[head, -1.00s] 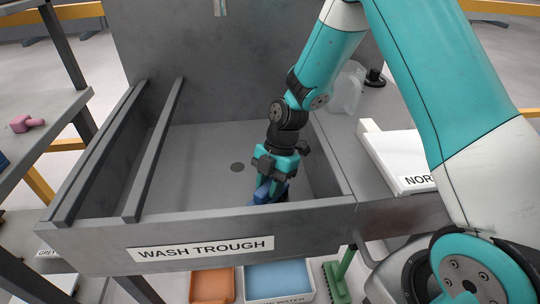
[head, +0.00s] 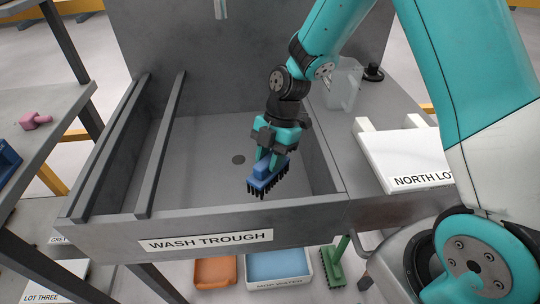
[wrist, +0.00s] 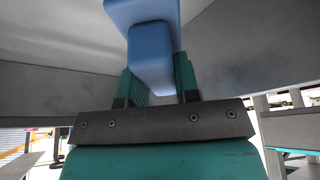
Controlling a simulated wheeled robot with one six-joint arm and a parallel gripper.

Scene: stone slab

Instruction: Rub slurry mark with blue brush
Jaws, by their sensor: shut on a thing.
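My gripper (head: 277,152) is shut on the blue brush (head: 266,182) and holds it above the wash trough (head: 110,240), near its front wall. The brush's dark bristles point down and look clear of the trough floor. In the wrist view the brush's blue body (wrist: 150,55) sits between the two fingers; its bristles are hidden there. A white slab (head: 400,160) marked "NORTH LOT", its last letter hidden by my arm, lies on the ledge right of the trough. I cannot make out a slurry mark in either view.
A clear jug (head: 345,85) and a dark round knob (head: 373,73) stand behind the slab. Below the trough are an orange tray (head: 214,272), a mop water bin (head: 279,266) and a green brush (head: 333,267). A pink object (head: 36,121) lies on the left shelf.

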